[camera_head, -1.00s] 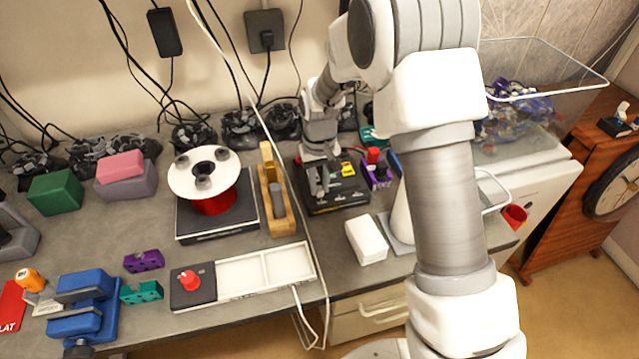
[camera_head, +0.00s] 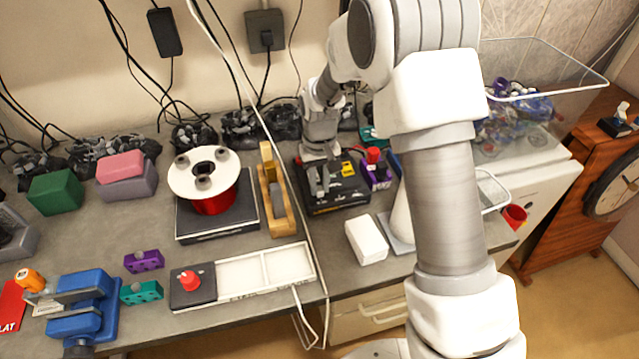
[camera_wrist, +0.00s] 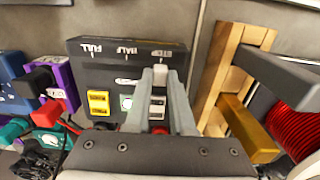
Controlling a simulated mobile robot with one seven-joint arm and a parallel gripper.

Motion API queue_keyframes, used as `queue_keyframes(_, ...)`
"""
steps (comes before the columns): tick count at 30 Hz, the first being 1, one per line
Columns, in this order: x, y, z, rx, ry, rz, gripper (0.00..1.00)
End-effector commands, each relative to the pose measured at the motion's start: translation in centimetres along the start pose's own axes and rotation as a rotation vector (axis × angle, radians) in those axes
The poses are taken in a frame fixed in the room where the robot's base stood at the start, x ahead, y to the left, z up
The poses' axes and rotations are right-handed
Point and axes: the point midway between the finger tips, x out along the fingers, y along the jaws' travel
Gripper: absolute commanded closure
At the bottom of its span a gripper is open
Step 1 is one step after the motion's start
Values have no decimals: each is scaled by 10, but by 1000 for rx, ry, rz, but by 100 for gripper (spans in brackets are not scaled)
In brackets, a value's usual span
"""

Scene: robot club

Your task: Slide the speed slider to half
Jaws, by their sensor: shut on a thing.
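The speed control box (camera_head: 350,192) is a black box on the bench, and it also shows in the wrist view (camera_wrist: 108,68). Its labels appear upside down there: FULL at left, HALF in the middle and STOP at right. The pale slider knob (camera_wrist: 160,75) is at the STOP label. My gripper (camera_wrist: 161,80) is shut on the knob, with one finger on either side. In the head view my gripper (camera_head: 319,180) is over the left part of the box. The slot under the fingers is partly hidden.
A wooden block holder (camera_head: 281,220) stands close left of the box, beside the red wire spool (camera_head: 214,203). A purple block (camera_head: 379,176) with a red-topped part is close on the right. A white block (camera_head: 366,240) lies in front.

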Motion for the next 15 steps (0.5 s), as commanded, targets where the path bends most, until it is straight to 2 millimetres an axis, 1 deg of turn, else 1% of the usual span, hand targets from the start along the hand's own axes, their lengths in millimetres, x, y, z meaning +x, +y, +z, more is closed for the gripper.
queue_keyframes(2,-1,0,-1,0,2,0,100)
queue_keyframes(5,0,6,-1,3,2,0,100)
queue_keyframes(12,0,42,-1,5,3,0,100)
queue_keyframes(15,-1,46,-1,1,4,0,100)
